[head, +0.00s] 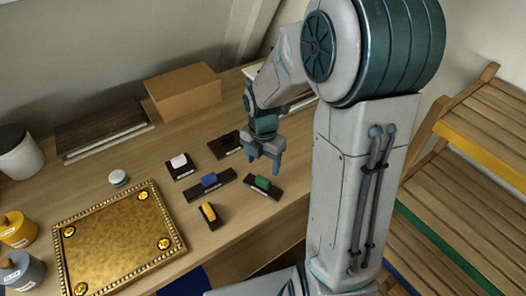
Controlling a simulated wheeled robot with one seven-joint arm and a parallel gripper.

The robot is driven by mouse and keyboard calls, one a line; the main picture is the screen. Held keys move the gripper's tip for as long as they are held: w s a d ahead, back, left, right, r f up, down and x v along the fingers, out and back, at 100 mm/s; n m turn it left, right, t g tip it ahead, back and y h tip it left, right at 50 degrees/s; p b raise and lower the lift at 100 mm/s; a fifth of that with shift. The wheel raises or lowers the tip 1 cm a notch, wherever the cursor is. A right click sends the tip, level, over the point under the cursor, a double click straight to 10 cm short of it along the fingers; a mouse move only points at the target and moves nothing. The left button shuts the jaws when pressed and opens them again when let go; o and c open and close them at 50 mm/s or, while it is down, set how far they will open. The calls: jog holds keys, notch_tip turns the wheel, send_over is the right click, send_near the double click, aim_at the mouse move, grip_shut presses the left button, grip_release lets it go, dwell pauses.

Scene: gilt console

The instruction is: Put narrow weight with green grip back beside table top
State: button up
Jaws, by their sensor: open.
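The narrow weight with the green grip (263,186) lies on the wooden bench as a dark bar with a green handle on top. It is the rightmost of the weights, near the bench's front edge. My gripper (264,166) points down with its two blue fingers apart and nothing between them. It shows just behind and above the green-grip weight in the picture; its exact height over it I cannot tell. The gilt table top (87,219), a golden panel with a round fitting at each corner, lies flat at the left, well apart from this weight.
Other weights with blue (209,181), orange (209,212), white (179,161) and black (226,142) grips stand between panel and gripper. A cardboard box (184,95) and dark boards (103,133) are behind. Yellow (17,231) and grey (15,272) bottles stand left. Slatted wooden shelves (470,190) are right.

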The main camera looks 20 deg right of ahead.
jog(key=s+r+m+t, duration=0.1)
jog(key=s+r+m, duration=0.5)
jog(key=m, duration=0.7)
jog(key=s+r+m+t, duration=0.2)
jog(key=s+r+m, duration=0.5)
jog(key=m, duration=0.6)
jog(key=shift+s+r, duration=0.15)
jog(key=shift+s, duration=0.6)
